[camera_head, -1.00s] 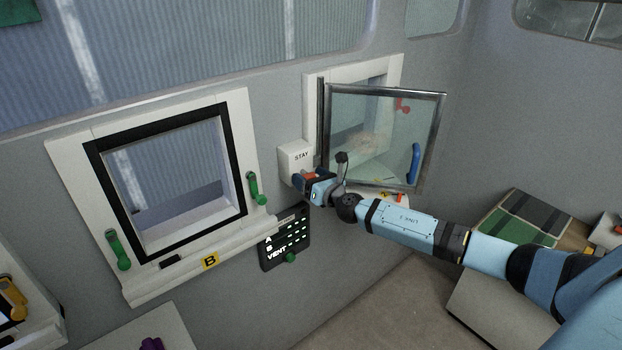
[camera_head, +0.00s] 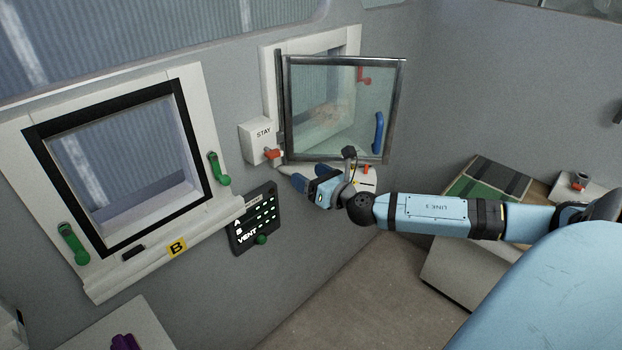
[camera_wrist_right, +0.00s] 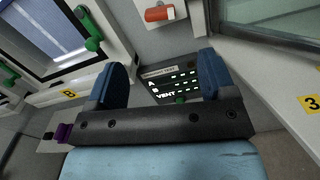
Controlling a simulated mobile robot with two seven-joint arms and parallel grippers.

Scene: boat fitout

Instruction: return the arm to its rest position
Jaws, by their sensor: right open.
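My right arm (camera_head: 425,212) reaches in from the right in the head view. Its gripper (camera_head: 287,175) is in front of the wall, just below the white STAY box (camera_head: 262,136) and its red-orange lever (camera_head: 273,154). The gripper is open. In the right wrist view its two blue fingers (camera_wrist_right: 162,78) stand wide apart with nothing between them. The lever also shows there (camera_wrist_right: 159,13), beyond the fingertips and apart from them. My left gripper is not in view.
A glass window (camera_head: 338,108) with a blue handle stands swung open above my right wrist. Window B (camera_head: 172,255) with green handles is at left. A dark VENT panel (camera_head: 255,222) is below the gripper. A cabinet (camera_head: 455,262) stands at right, below the arm.

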